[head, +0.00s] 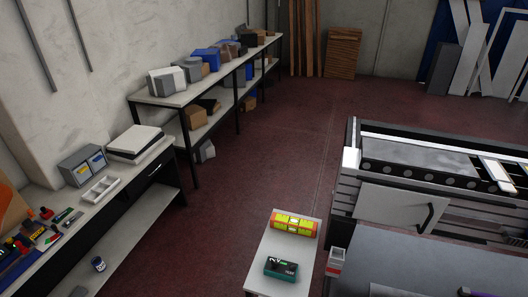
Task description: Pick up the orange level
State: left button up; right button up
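The orange level (294,224) lies on a small white table (261,250) at the lower middle of the head view. It is a short orange bar with yellow-green parts, lying across the far end of the table. A dark green box-shaped item (281,268) lies on the same table, nearer to me and apart from the level. Neither of my grippers shows in the head view.
A large machine (430,170) stands right of the small table, with a grey surface (420,265) in front of it. A workbench with tools (90,215) and a long shelf with boxes (200,90) line the left wall. Red floor (240,180) between them is clear.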

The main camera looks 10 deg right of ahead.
aim_at(288, 223)
jog(key=i, duration=2.5)
jog(key=i+z, duration=0.25)
jog(key=z, duration=0.15)
jog(key=i+j+z, duration=0.15)
jog(key=i+z, duration=0.15)
jog(key=z, duration=0.15)
jog(key=i+j+z, duration=0.2)
jog(key=z, duration=0.2)
jog(key=i+j+z, duration=0.2)
jog(key=z, duration=2.45)
jog(key=k+j, duration=0.05)
